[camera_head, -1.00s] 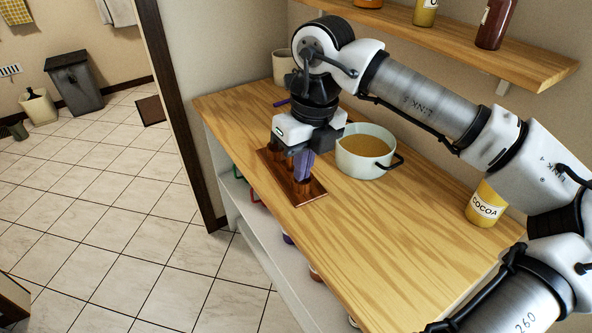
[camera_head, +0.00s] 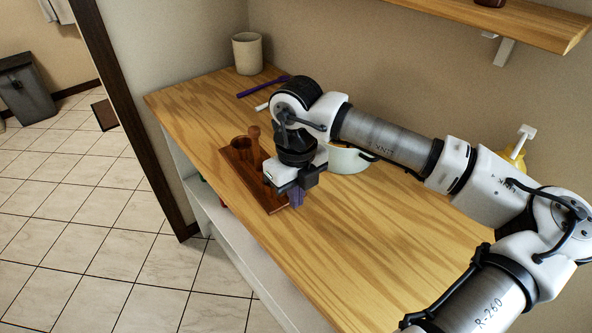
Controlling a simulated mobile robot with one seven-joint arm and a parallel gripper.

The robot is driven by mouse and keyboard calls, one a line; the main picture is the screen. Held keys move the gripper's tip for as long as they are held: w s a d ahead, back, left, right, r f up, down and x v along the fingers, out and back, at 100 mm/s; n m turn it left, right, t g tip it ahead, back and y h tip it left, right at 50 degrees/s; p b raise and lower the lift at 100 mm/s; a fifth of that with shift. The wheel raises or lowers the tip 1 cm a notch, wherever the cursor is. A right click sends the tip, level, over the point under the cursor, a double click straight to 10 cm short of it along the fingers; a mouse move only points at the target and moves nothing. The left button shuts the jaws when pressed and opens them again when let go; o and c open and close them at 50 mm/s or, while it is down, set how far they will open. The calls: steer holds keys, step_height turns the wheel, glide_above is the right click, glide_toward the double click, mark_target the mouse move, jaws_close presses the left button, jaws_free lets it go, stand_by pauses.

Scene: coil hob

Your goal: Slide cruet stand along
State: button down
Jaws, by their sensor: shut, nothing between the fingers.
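The cruet stand is a reddish-brown wooden base (camera_head: 238,160) with round cups and an upright post. It lies flat on the wooden worktop, near the front edge. My gripper (camera_head: 297,198) is shut and empty, pointing down at the stand's near right end. Its purple fingertips are partly hidden by the gripper body, and I cannot tell whether they touch the stand. The gripper also hides part of the stand's right side.
A pale pot (camera_head: 350,161) stands just right of the gripper, partly behind my arm. A purple stick (camera_head: 262,87) and a beige crock (camera_head: 247,54) are farther back. The worktop (camera_head: 390,235) is clear in front.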

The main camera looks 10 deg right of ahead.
mark_target(285, 201)
steer(key=shift+f, duration=0.95)
steer(key=w+a+p, duration=0.2)
steer(key=w, duration=0.1)
steer(key=shift+w, duration=0.25)
